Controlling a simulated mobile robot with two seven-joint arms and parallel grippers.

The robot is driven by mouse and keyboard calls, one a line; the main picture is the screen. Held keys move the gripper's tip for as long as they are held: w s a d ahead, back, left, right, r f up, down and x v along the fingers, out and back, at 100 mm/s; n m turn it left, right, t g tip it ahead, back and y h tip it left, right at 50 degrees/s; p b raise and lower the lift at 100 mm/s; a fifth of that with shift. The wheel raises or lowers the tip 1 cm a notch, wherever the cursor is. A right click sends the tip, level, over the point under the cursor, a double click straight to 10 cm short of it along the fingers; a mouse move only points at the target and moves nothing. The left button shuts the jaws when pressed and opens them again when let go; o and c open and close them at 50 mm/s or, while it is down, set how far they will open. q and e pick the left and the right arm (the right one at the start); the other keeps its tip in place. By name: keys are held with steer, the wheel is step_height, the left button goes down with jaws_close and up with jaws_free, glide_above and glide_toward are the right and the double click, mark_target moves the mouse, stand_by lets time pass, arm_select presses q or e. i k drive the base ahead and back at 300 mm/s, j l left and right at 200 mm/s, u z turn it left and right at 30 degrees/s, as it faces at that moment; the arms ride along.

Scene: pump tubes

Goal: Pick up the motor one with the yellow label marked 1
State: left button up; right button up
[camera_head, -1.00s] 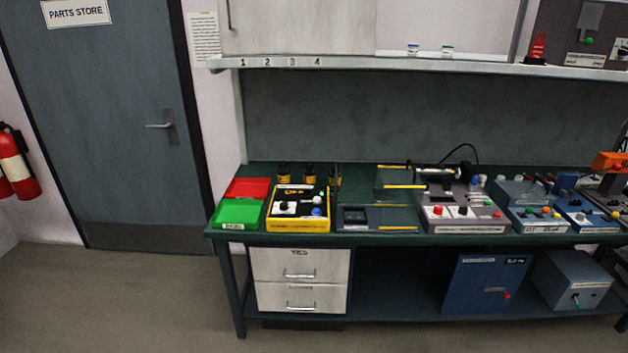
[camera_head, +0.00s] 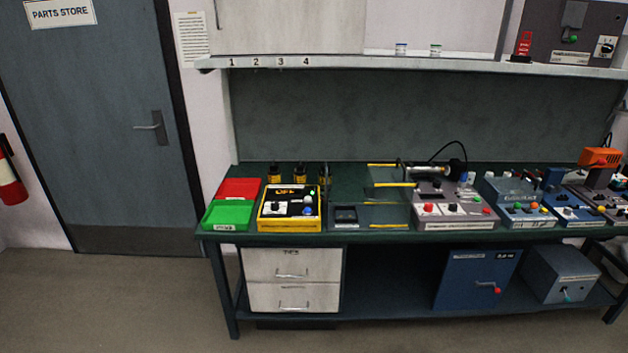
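Several small black motors with yellow labels stand upright in a row at the back left of the green bench top, behind a yellow box. The left one (camera_head: 275,174), the middle one (camera_head: 300,174) and the right one (camera_head: 324,178) show. Their label marks are too small to read, so I cannot tell which is marked 1. Neither of my grippers is in view.
The yellow box (camera_head: 289,224) has a display and knobs. Left of it are a red tray (camera_head: 239,188) and a green tray (camera_head: 228,214). A grey control box (camera_head: 455,225) and other devices fill the right. A shelf edge (camera_head: 400,66) numbered 1 to 4 runs above. Floor in front is clear.

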mark_target(300, 174)
steer(key=i+j, duration=0.15)
steer(key=i, duration=0.25)
steer(key=i+j+u, duration=0.1)
steer(key=i, duration=0.35)
